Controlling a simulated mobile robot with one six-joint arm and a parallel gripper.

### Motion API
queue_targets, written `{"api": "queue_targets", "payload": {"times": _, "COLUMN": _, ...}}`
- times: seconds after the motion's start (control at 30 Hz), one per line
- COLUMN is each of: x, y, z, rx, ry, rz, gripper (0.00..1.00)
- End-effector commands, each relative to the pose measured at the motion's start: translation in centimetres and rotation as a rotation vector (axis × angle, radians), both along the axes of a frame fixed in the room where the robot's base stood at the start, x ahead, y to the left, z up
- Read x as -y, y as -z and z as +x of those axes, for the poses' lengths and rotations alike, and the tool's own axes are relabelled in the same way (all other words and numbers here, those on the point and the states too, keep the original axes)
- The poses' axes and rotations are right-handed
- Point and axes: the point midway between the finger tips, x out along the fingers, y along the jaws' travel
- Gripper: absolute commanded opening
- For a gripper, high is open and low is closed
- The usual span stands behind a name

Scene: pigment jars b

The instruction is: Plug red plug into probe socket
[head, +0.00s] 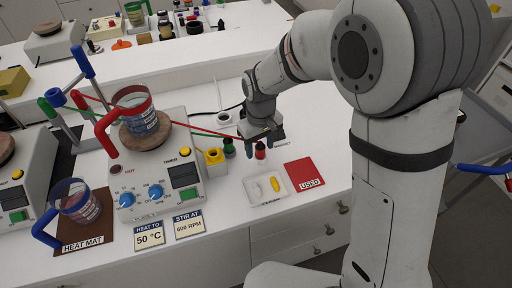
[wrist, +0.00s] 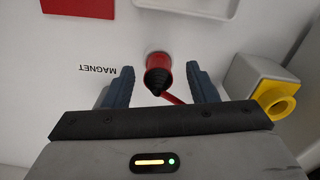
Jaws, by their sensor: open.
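The red plug (head: 260,151) stands on the white bench, below my gripper (head: 263,137). In the wrist view the red plug (wrist: 158,66), with a dark ribbed tip, lies between the two blue-grey fingers of my gripper (wrist: 160,80). The fingers are apart, with a gap on both sides of the plug. A red cable runs from it behind the gripper body. A yellow round socket (head: 214,155) sits on a block at the hot plate's right side. It also shows in the wrist view (wrist: 277,98); no label on it is readable.
A green-and-black plug (head: 229,148) stands between the socket and red plug. The hot plate (head: 155,170) carries a red-handled beaker (head: 133,108). A white tray (head: 267,189) and red USED mat (head: 305,173) lie in front. Cables cross the bench behind.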

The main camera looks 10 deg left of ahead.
Motion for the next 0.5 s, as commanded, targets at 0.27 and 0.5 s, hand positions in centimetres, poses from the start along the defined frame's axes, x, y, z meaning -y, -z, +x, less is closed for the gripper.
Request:
{"api": "queue_targets", "payload": {"times": 0.27, "x": 0.06, "y": 1.16, "z": 0.02, "rx": 0.001, "ry": 0.001, "rz": 0.001, "gripper": 0.52}}
{"api": "queue_targets", "payload": {"times": 0.5, "x": 0.09, "y": 1.13, "z": 0.05, "rx": 0.000, "ry": 0.002, "rz": 0.000, "gripper": 0.39}}
